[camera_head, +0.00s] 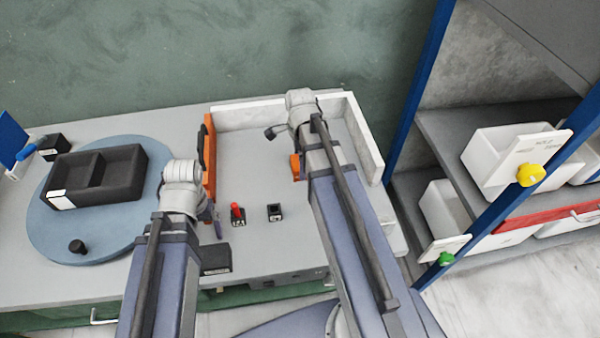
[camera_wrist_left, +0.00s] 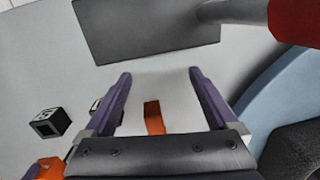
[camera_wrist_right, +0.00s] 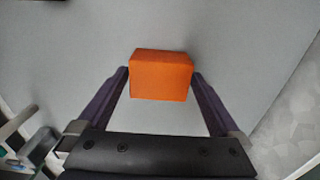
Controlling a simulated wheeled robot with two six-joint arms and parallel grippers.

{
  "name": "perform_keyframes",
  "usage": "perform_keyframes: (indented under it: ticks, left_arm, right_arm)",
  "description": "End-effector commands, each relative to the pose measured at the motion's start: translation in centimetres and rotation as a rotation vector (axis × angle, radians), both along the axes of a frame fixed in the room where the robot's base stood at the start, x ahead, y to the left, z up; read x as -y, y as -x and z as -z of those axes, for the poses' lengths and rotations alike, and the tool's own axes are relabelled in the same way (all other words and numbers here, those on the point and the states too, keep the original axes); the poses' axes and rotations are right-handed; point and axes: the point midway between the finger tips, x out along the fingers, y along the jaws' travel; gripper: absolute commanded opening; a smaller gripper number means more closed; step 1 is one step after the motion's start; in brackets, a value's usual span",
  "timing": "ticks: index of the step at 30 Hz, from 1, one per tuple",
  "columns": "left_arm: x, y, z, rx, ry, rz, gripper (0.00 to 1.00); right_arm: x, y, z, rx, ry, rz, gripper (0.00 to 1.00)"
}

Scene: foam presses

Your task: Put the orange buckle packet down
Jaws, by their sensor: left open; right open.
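The orange buckle packet (camera_wrist_right: 160,78) is a plain orange block on the grey surface in the right wrist view. My right gripper (camera_wrist_right: 160,72) is open, with one finger on each side of it; I cannot tell whether either finger touches it. In the head view an orange piece (camera_head: 296,166) shows beside the right arm, which hides that gripper. My left gripper (camera_head: 217,226) is open over the grey bench. In the left wrist view a small orange piece (camera_wrist_left: 153,118) lies below and between its fingers (camera_wrist_left: 159,73); I cannot tell what it is.
A blue round table (camera_head: 85,240) with a black two-part tray (camera_head: 125,170) is at left. A red knob on a black block (camera_head: 237,215) and a small black block (camera_head: 274,212) stand between the arms. White walls (camera_head: 365,140) edge the bench. Shelves with white bins (camera_head: 490,165) are at right.

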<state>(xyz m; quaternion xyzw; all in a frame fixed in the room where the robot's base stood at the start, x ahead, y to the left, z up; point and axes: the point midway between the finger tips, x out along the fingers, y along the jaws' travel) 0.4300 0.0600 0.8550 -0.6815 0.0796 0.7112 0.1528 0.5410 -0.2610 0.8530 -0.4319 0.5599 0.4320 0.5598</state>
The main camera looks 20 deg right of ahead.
Motion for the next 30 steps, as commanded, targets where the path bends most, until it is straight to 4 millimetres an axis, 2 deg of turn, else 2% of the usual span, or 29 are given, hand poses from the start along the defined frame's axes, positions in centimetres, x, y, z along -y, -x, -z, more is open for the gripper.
perform_keyframes:
  ticks: [1, 2, 10, 30]
  left_arm:
    - [0.00, 0.00, 0.99, 0.000, 0.000, 0.000, 0.92]
    - [-0.01, 0.00, 1.10, 0.000, 0.000, 0.000, 0.92]
    - [0.00, 0.00, 0.95, 0.000, 0.000, 0.000, 0.92]
    - [0.00, 0.00, 0.96, 0.000, 0.000, 0.000, 0.92]
  right_arm:
    - [-0.01, 0.01, 0.98, 0.000, 0.000, 0.000, 1.00]
    - [-0.01, 0.01, 1.10, 0.000, 0.000, 0.000, 1.00]
    - [-0.03, 0.00, 0.95, 0.000, 0.000, -0.001, 1.00]
    - [-0.04, 0.02, 0.96, 0.000, 0.000, -0.001, 0.25]
